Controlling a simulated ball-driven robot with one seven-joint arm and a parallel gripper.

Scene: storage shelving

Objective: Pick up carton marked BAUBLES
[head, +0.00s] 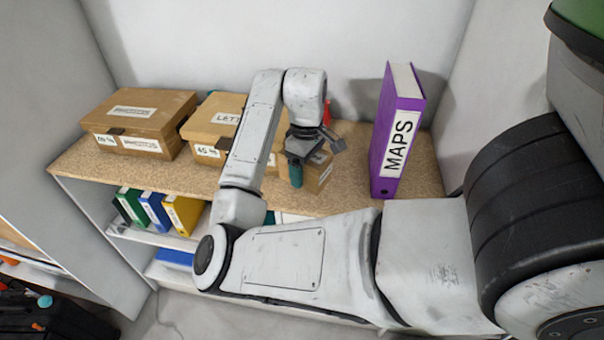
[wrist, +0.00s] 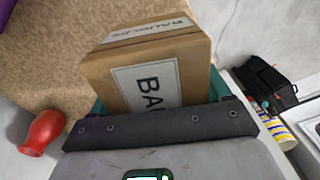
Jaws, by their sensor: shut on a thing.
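The BAUBLES carton (wrist: 140,65) is a small brown box in the wrist view. It has white labels on its top and on the side toward me; the side label is partly covered by my gripper. In the head view the carton (head: 318,172) shows only in part behind my gripper, at the shelf's front. My gripper (head: 308,165) is shut on it, with teal fingers along two opposite sides; they also show in the wrist view (wrist: 158,92). I cannot tell whether the carton touches the board.
A purple MAPS binder (head: 397,135) stands right of the carton. A LETTERS-type carton (head: 205,135) and another brown carton (head: 140,120) stand left. A red vase-like object (wrist: 42,132) is near. The board (head: 345,190) is bare before the binder.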

